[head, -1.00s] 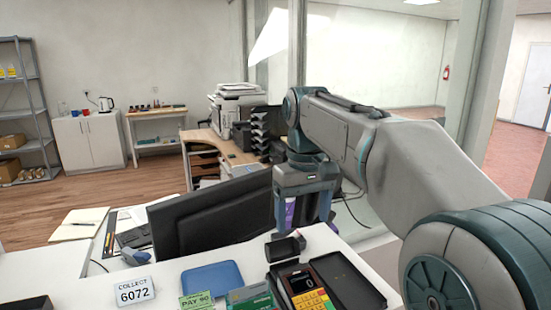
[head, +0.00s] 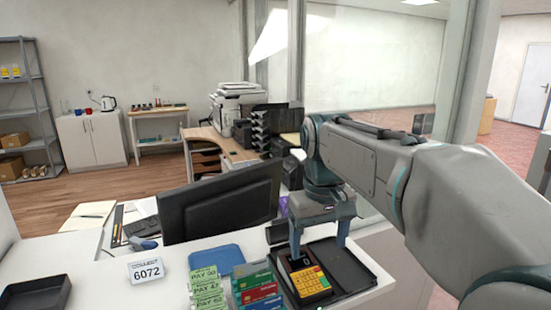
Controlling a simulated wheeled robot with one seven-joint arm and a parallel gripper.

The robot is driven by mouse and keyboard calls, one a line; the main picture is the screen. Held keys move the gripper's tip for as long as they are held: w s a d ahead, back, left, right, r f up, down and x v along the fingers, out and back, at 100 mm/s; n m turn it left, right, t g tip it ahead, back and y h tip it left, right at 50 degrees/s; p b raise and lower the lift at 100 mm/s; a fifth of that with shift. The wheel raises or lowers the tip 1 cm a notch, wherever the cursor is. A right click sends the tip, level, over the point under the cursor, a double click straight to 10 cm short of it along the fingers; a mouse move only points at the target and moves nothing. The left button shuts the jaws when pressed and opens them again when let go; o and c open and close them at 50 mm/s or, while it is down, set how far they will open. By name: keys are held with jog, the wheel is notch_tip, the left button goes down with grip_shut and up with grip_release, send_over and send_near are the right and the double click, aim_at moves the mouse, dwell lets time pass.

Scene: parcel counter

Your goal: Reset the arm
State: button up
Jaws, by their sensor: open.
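My gripper (head: 319,250) hangs at the end of my arm on the right of the head view. It points down over the counter, its two fingers apart, with nothing visible between them. The fingertips show in front of a card terminal (head: 309,280) with a yellow keypad and a black tray (head: 345,268). I cannot tell the exact height of the fingertips above them. A small black item (head: 277,233) beside the left finger is partly hidden by it.
On the white counter are a blue tray (head: 217,258), green pay tickets (head: 206,285), several cards (head: 257,288), a "COLLECT 6072" sign (head: 146,270) and a dark tray (head: 36,295). A black monitor (head: 222,205) stands behind. A glass panel (head: 385,60) rises behind my arm.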

jog(key=s+d+f+m+t, duration=0.2)
jog(key=s+d+f, duration=0.4)
jog(key=s+f, duration=0.8)
jog(key=shift+d+m, duration=0.4)
jog(key=shift+m, duration=0.4)
